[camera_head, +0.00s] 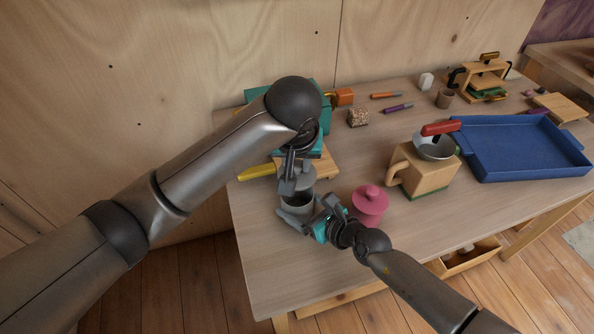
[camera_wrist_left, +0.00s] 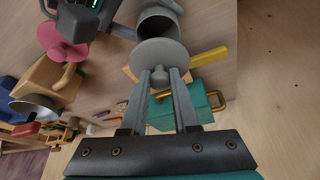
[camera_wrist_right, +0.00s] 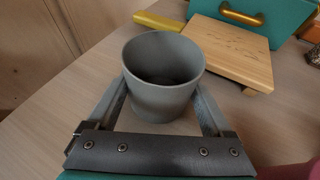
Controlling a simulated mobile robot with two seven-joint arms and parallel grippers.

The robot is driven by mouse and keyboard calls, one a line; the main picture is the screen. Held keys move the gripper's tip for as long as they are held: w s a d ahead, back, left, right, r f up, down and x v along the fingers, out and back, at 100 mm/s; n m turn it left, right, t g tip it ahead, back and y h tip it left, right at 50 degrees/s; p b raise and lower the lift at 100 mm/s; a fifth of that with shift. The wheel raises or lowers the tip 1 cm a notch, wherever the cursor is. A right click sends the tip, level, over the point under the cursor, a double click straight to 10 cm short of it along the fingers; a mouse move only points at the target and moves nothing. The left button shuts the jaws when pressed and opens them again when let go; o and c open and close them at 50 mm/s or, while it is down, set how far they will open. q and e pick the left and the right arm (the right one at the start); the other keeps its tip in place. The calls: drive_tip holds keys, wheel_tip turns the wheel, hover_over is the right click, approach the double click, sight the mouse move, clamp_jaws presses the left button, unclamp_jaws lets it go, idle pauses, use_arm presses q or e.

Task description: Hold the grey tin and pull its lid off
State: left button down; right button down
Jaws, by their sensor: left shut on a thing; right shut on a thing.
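The grey tin (camera_head: 297,204) stands at the table's near left, its open mouth showing in the right wrist view (camera_wrist_right: 163,82). My right gripper (camera_head: 306,214) is shut around the tin's sides, one finger on each side. The grey lid (camera_wrist_left: 160,54) is a round disc with a knob, off the tin and apart from its rim. My left gripper (camera_wrist_left: 160,82) is shut on the lid's knob. In the head view the lid (camera_head: 304,178) is above the tin, partly hidden by my left gripper (camera_head: 290,186).
A pink lidded pot (camera_head: 369,205) stands close right of the tin. A wooden board (camera_wrist_right: 232,50), a teal box (camera_wrist_left: 186,104) and a yellow bar (camera_head: 257,172) lie behind. A wooden mug-like block (camera_head: 425,172) and a blue tray (camera_head: 520,150) are further right.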

unclamp_jaws()
